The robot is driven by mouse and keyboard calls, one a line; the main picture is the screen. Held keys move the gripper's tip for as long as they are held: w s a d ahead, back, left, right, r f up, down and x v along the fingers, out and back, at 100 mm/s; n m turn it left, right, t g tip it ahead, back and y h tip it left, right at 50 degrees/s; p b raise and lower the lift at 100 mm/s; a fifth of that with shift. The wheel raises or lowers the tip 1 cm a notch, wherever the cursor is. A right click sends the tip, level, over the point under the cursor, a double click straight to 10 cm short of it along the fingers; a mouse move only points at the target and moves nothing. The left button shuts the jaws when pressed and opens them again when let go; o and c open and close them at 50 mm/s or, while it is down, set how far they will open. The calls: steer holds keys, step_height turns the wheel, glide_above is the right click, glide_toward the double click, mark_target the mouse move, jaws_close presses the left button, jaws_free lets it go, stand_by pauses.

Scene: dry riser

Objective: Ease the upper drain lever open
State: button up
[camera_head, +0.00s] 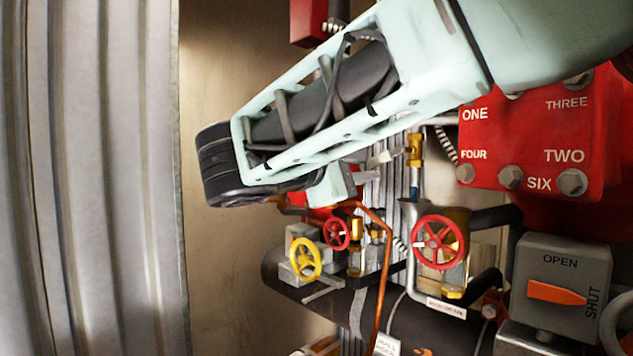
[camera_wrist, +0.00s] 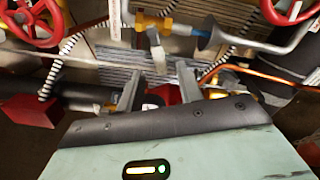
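The upper drain lever, a short pale grey handle (camera_wrist: 157,52), extends from a brass valve (camera_wrist: 152,23) toward my gripper in the wrist view. In the head view the brass valve (camera_head: 415,150) sits on a thin pipe, with the lever (camera_head: 384,157) reaching left from it. My gripper (camera_wrist: 160,72) is open; its two grey fingers stand apart, one on each side of the lever's end, with gaps visible. In the head view my gripper (camera_head: 368,178) points right, just below and left of the lever. My arm hides part of the area above.
A red handwheel (camera_head: 440,242), a smaller red handwheel (camera_head: 336,233) and a yellow handwheel (camera_head: 305,258) lie below. An orange copper pipe (camera_head: 383,270) runs close under my gripper. A red numbered block (camera_head: 535,140) and a grey OPEN/SHUT box (camera_head: 565,260) stand right. Corrugated metal (camera_head: 95,180) is left.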

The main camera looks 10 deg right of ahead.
steer(key=b+v, duration=0.3)
steer(key=v, duration=0.7)
steer(key=shift+s+a, duration=0.1)
steer(key=shift+f+b, duration=0.1)
steer(key=shift+b, duration=0.2)
steer(key=c, duration=0.7)
steer(key=shift+f+b, duration=0.1)
steer(key=shift+b, duration=0.25)
jaws_close()
steer(key=shift+w+d+r+m+t+h+b, duration=0.25)
steer(key=shift+w+d+r+m+t+b, duration=0.35)
steer(key=shift+m+b, duration=2.1)
steer(key=shift+w+d+r+m+t+h+b, duration=0.3)
steer(key=shift+m+t+b, duration=0.5)
steer(key=shift+m+b, duration=1.85)
steer(key=shift+w+d+r+m+t+h+b, duration=0.15)
steer(key=shift+w+d+r+m+t+b, duration=0.3)
steer(key=shift+m+b, duration=2.2)
steer(key=shift+w+f+t, duration=0.15)
steer(key=shift+t, duration=0.1)
